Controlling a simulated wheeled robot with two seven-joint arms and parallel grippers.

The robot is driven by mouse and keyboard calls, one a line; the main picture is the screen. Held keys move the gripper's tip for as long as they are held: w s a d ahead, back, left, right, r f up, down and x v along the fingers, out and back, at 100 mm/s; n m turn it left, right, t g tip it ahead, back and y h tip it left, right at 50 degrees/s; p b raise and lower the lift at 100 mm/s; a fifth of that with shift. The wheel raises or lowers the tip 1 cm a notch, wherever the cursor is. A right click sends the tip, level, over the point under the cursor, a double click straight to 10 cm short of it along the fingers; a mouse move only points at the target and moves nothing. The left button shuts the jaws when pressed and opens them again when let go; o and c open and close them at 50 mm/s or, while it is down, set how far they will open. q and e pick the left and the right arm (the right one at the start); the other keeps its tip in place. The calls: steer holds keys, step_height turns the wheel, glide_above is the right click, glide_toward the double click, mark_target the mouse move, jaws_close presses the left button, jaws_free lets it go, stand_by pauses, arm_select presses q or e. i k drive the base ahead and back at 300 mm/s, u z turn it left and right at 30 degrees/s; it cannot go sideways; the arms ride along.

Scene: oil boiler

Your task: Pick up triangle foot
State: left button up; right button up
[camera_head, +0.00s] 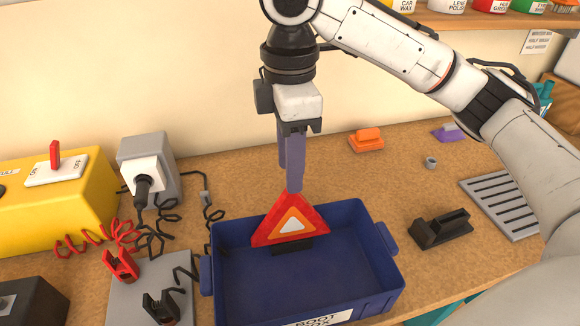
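A black foot-like stand (440,229) with a raised slotted block lies on the wooden table, right of the blue box; I take it to be the triangle foot. A red warning triangle (290,220) with an orange and white centre stands in the blue box (340,282), with a dark piece (292,247) below it. My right gripper (290,180) points down just above the triangle's top. My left gripper is not in view.
A slotted metal grille (508,203) lies right of the stand. An orange block (367,139) and a small grey cup (430,162) stand further back. Red and black clamps with cables, a grey charger and a yellow unit (85,200) fill the left side.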

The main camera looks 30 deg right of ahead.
mark_target(445, 227)
steer(key=k, duration=1)
